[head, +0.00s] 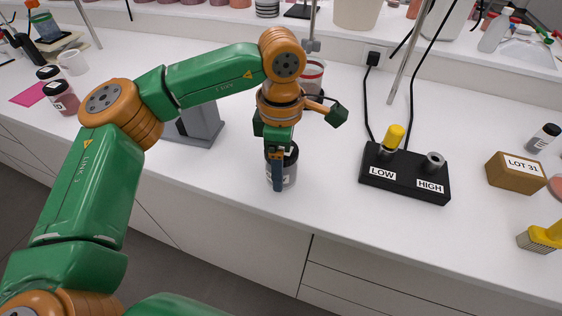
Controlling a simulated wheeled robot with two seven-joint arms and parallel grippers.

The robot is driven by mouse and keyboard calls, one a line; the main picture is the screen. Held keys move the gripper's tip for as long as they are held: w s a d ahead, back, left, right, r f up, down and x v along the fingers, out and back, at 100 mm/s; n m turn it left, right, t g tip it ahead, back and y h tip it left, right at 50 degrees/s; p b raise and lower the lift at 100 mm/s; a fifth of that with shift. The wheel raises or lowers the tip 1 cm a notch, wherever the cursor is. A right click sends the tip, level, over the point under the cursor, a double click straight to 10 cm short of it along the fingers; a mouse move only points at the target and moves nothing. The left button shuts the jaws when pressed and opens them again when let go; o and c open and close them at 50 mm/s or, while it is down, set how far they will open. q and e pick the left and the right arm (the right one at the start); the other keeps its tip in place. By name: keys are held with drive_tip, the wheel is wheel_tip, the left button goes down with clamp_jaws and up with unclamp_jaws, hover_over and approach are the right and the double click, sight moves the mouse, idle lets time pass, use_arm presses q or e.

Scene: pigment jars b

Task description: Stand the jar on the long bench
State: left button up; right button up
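A jar (290,172) with a dark lid, greyish contents and a pale label is near the front edge of the long white bench (230,181). It looks upright and appears to be at the bench surface. My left gripper (278,180) points down over it, with one dark finger across the jar's front. The other finger is hidden, so whether the jar is clamped does not show. My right gripper is out of view.
A black box (404,174) marked LOW and HIGH, with a yellow-topped post, stands to the right. A grey stand (195,122) is left of the jar, and a red-filled container (312,76) behind. Dark-lidded jars (62,98) stand far left; a LOT 31 block (514,172) lies right.

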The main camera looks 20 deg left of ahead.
use_arm(q)
drive_tip(key=shift+f, duration=0.4)
